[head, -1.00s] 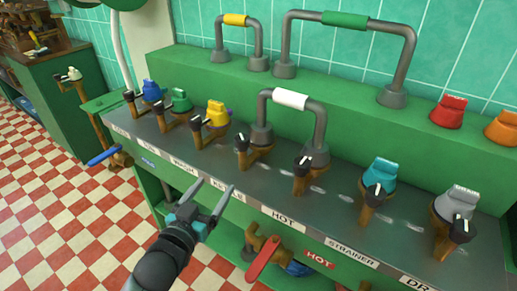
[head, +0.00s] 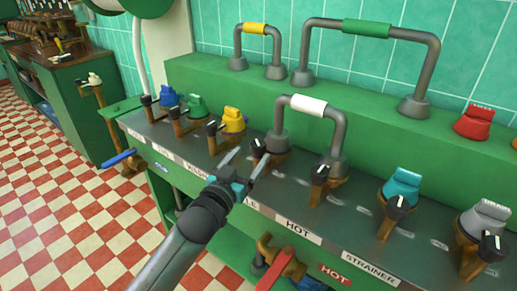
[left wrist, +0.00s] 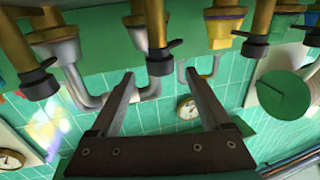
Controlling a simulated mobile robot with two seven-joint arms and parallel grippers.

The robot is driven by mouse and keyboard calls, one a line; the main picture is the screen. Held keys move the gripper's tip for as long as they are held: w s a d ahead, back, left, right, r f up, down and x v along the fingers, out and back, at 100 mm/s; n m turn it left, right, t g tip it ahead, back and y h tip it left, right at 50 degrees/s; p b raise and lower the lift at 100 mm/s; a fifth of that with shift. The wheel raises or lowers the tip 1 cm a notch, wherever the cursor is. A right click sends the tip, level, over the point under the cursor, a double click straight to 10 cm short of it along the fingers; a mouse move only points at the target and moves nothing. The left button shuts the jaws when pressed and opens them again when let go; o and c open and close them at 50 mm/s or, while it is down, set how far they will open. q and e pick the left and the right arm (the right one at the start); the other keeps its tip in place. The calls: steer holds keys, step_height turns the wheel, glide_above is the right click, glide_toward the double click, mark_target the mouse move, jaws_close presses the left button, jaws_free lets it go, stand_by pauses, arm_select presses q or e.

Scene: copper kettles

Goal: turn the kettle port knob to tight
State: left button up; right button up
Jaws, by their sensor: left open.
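The kettle port (head: 276,158) is a brass-coloured fitting at the left foot of the white-gripped pipe, above a label whose visible end reads "LE". Its black knob (head: 258,147) has a pale mark on top; which setting it is at cannot be told. My left gripper (head: 250,157) is open, with its fingertips just in front of and around the knob in the picture. In the left wrist view, the black knob (left wrist: 160,63) shows beyond and between the open fingers (left wrist: 159,76), seemingly apart from them. My right gripper is not in view.
Similar ports with black knobs stand on both sides, including the yellow-capped one (head: 234,121) and the one above "HOT" (head: 320,173). The white-gripped pipe (head: 309,104) arches behind the knob. A red lever (head: 275,270) is below the counter. The floor at left is clear.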

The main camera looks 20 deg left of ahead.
mark_target(254, 151)
arm_select(q)
steer(key=w, duration=0.2)
steer(key=w+b, duration=0.1)
steer(key=shift+w+d, duration=0.2)
steer(key=shift+w, duration=0.15)
steer(key=shift+w+d+b, duration=0.15)
steer(key=shift+w+b, duration=0.15)
steer(key=shift+w, duration=0.8)
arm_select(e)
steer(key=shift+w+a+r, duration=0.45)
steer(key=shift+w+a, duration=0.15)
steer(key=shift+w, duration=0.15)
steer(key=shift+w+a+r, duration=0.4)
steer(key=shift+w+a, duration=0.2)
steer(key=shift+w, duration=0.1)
arm_select(q)
jaws_close()
